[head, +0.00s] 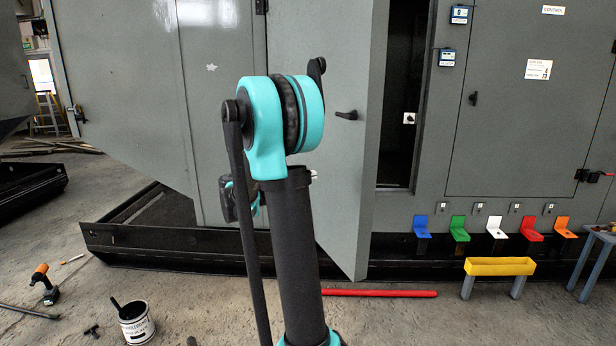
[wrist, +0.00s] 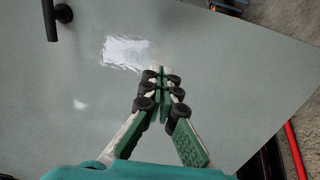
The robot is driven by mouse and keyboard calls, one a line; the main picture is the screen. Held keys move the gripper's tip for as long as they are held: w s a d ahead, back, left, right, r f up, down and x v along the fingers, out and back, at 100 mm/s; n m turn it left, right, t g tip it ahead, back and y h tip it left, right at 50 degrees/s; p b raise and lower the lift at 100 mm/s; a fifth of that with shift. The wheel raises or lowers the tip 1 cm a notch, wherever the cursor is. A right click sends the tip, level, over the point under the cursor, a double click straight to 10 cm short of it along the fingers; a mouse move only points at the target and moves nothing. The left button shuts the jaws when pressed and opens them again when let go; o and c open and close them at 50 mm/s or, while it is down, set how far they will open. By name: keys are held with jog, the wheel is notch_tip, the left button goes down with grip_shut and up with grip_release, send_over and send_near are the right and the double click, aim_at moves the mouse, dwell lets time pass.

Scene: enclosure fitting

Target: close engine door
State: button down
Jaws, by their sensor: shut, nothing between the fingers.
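The engine door (head: 345,180) is a grey panel standing ajar in the head view, with a dark opening (head: 402,100) along its right side. A black lever handle (head: 347,115) sits on its face. In the wrist view, the grey door panel (wrist: 235,70) fills most of the picture, with the black handle (wrist: 52,20) at the top left. My gripper (wrist: 161,75) is shut and empty, its fingertips in front of the panel beside a white glare patch. I cannot tell whether they touch it. In the head view my arm covers part of the door and hides the fingertips.
A red bar (head: 380,293) lies on the floor near the door's lower edge. A yellow trough (head: 499,267) stands at the right below several coloured brackets. A paint can (head: 136,322) and a drill (head: 44,284) are on the floor at the left.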

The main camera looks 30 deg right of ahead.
aim_at(347, 170)
jog(key=d, duration=1.1)
jog(key=shift+s+d, duration=0.35)
